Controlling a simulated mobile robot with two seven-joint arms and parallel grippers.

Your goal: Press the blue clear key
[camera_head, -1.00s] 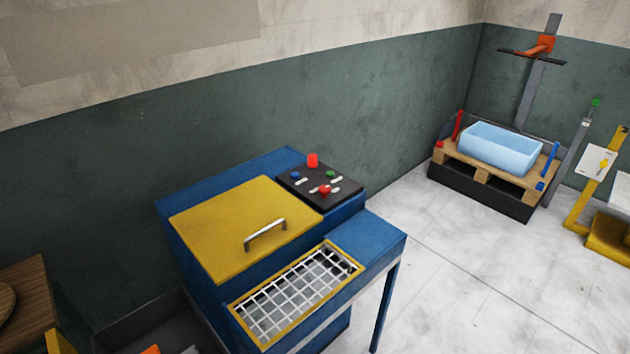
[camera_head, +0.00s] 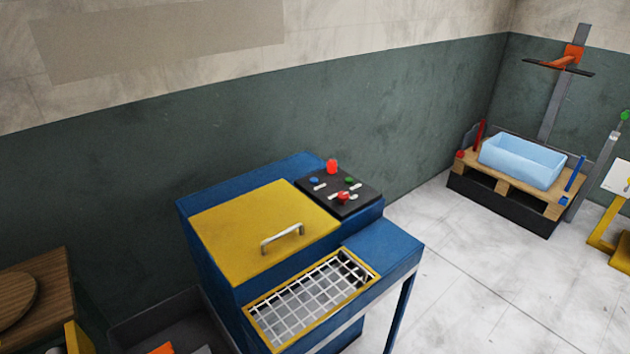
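The blue clear key (camera_head: 314,181) is a small round button at the left of the black control panel (camera_head: 330,207). The panel sits on the back right of the blue press (camera_head: 392,247), beside its yellow lid (camera_head: 255,226). A green key (camera_head: 349,181), a red knob (camera_head: 343,196) and a red lamp-like piece (camera_head: 332,166) are also on or by the panel. White label strips lie near the keys. Neither of my grippers shows in the view, and nothing covers the blue key.
The lid has a metal handle (camera_head: 283,237) and is shut. A white wire grid (camera_head: 315,297) lies in a yellow frame at the press's front. A wooden table (camera_head: 45,290) stands at left. A pallet (camera_head: 510,190) bears a light blue tub (camera_head: 522,163).

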